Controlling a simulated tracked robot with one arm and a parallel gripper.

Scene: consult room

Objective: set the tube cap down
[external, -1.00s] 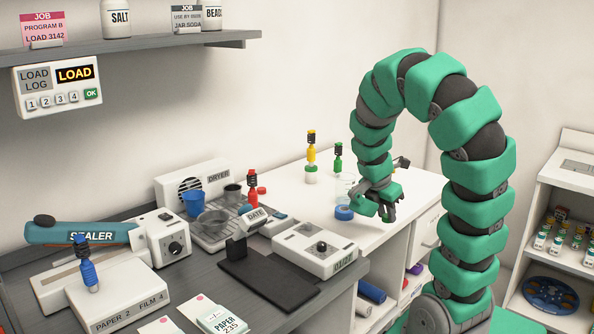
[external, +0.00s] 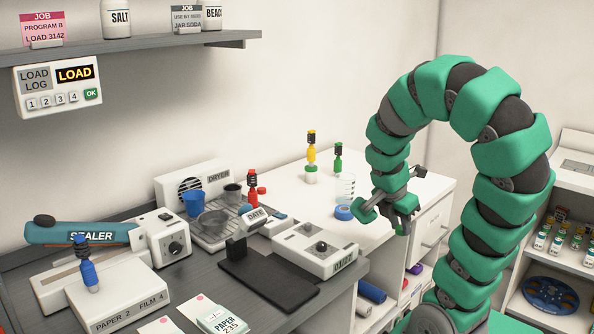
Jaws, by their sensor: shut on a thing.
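My gripper (external: 402,226) hangs from my green arm over the front right part of the white worktop (external: 425,185). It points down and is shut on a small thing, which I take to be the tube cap. The fingers hide the cap, so I cannot make out its colour or how it sits. I cannot tell whether it touches the worktop. A clear beaker (external: 347,188) and a blue ring-shaped roll (external: 343,213) stand to the left of my gripper, apart from it.
A yellow-topped tool (external: 311,153) and a green-topped one (external: 338,160) stand at the back of the worktop. The dryer (external: 190,178), a drain tray with cups, and a white box with a knob (external: 315,249) crowd the left. Bare worktop shows behind my gripper.

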